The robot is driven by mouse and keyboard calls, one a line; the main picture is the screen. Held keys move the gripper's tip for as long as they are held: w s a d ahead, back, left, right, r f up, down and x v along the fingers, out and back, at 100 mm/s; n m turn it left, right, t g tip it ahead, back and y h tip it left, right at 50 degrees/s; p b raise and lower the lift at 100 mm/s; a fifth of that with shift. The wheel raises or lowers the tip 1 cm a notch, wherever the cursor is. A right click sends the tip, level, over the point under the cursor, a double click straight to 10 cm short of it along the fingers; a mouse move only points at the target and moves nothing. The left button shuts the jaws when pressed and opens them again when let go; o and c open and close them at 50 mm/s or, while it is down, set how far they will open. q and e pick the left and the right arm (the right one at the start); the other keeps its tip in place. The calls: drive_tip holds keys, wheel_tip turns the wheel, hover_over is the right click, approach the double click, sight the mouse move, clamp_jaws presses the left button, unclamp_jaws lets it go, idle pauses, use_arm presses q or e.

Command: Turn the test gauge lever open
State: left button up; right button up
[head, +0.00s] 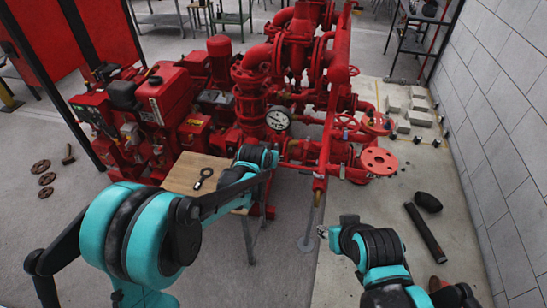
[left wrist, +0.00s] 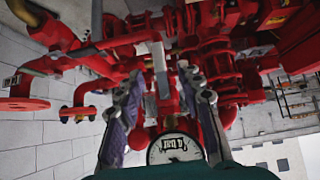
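The round white test gauge (head: 278,118) with a black rim sits on the red pump pipework in the head view. It also shows in the left wrist view (left wrist: 174,148), low between my fingers. My left gripper (left wrist: 160,80) is open, its two fingers apart and pointing at the red pipes. A pale grey bar (left wrist: 160,70) shows between the fingers; I cannot tell whether it is the lever or whether it is touched. In the head view my left wrist covers the fingertips, just below the gauge. My right gripper (head: 324,232) is low at the right, away from the pipes; its finger opening is unclear.
A small wooden table (head: 185,178) with a dark ring-ended tool (head: 203,178) stands below the pump. Red flanges (head: 378,161) and a vertical red post (head: 330,110) are right of the gauge.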

use_arm(q)
drive_tip(key=shift+v, duration=1.8)
drive_tip(key=shift+a, duration=0.1)
